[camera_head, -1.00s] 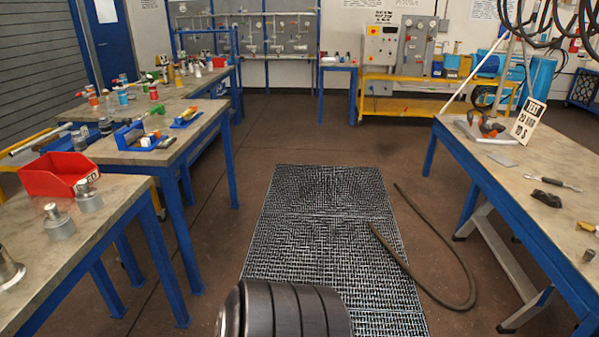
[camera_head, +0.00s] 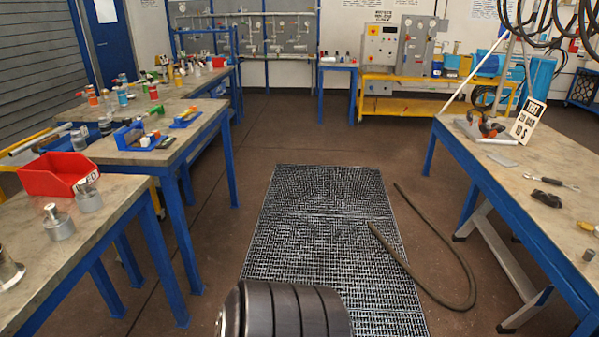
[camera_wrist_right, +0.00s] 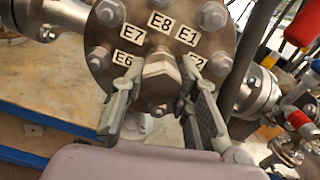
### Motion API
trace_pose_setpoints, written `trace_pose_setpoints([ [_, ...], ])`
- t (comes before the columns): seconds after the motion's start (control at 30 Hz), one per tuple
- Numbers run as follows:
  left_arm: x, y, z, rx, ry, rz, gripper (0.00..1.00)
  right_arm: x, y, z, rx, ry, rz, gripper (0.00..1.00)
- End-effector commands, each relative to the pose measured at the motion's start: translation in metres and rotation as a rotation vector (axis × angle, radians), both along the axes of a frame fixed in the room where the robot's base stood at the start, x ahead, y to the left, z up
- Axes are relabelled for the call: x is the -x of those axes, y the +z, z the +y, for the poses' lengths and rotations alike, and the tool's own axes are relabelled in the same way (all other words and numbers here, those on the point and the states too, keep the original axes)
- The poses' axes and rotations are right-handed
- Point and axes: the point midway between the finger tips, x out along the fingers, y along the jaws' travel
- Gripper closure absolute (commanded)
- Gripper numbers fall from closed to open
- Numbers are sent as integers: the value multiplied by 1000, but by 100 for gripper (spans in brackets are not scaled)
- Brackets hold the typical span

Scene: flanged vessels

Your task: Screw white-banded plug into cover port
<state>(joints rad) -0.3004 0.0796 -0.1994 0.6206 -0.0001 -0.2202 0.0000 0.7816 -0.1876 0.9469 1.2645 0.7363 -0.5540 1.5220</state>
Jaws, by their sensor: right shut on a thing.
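In the right wrist view a round metal cover (camera_wrist_right: 160,44) with bolts around its rim faces me. It bears white labels, among them E7, E8, E1, E6 and E2. A hex-headed metal plug (camera_wrist_right: 160,74) sits at the cover's middle; I cannot make out a white band on it. My right gripper (camera_wrist_right: 156,88) is shut on the plug's head, one finger on each side. The finger tips are close to the cover's face. How deep the plug is in the port is hidden. My left gripper is in neither view.
Flanged pipe ends (camera_wrist_right: 258,92) stand right of the cover, with red-handled fittings (camera_wrist_right: 300,120) farther right. In the head view a red bin (camera_head: 58,174) and metal pieces (camera_head: 58,222) stand on the left bench. A hose (camera_head: 455,265) lies on the floor by the grating (camera_head: 325,230).

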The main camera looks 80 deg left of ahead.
Motion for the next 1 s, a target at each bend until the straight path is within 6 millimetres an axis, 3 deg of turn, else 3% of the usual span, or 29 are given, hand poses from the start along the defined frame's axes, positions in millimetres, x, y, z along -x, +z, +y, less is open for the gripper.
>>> trace_pose_setpoints([
  [0.1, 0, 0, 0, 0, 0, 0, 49, -2, 1, 2, -309, 4, -74, 100],
  [0.27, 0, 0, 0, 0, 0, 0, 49, -1, 0, 2, -566, 5, -134, 100],
  [0.37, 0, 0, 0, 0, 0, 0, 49, -1, -1, 1, -592, 3, -139, 100],
  [0.4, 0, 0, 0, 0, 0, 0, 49, -1, -1, 1, -591, 3, -139, 70],
  [0.73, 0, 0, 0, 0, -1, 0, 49, -1, 0, 0, -583, 1, -138, 48],
  [1.0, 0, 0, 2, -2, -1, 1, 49, 0, -1, -1, -581, 0, -136, 47],
])
